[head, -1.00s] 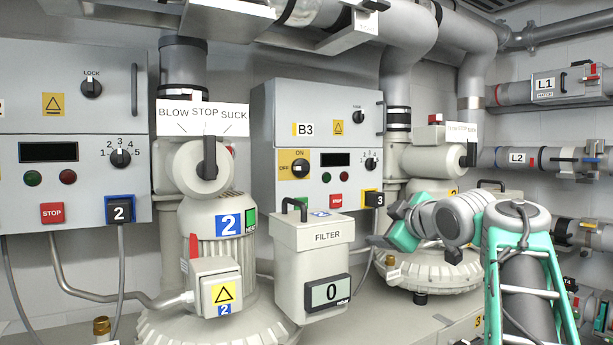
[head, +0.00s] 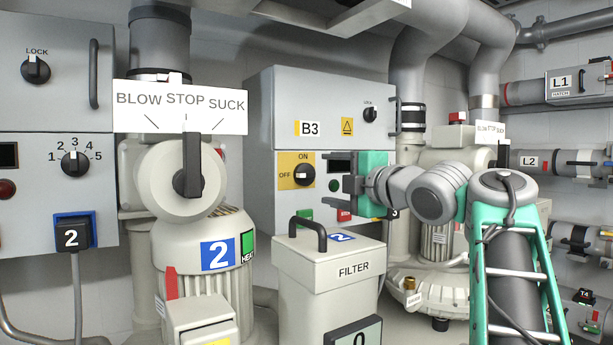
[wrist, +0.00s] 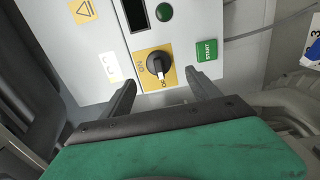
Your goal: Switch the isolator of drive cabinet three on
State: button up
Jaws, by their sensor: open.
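The cabinet marked B3 (head: 262,100) stands in the middle of the head view. Its isolator is a black rotary knob (head: 304,176) on a yellow plate (head: 285,160), with ON above and OFF to the left. In the wrist view the knob (wrist: 158,62) has its white mark toward the OFF label, at the lower side of the plate (wrist: 140,57). My gripper (head: 336,171) is open and empty, right of the knob in the head view, fingers toward the cabinet. In the wrist view its fingertips (wrist: 162,83) lie either side of the plate's lower part, apart from the knob.
The grey filter box (head: 325,262) with its black handle stands below and in front of the cabinet. Blower 2 (head: 195,260) is on the left. A green START button (wrist: 207,50) sits beside the isolator. Pipes run at the right.

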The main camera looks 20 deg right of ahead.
aim_at(310, 175)
jog(key=p+x, duration=0.3)
jog(key=x, duration=0.4)
jog(key=shift+w+r, duration=0.1)
jog(key=shift+w, duration=0.25)
jog(key=shift+c, duration=0.2)
jog(key=c, duration=1.3)
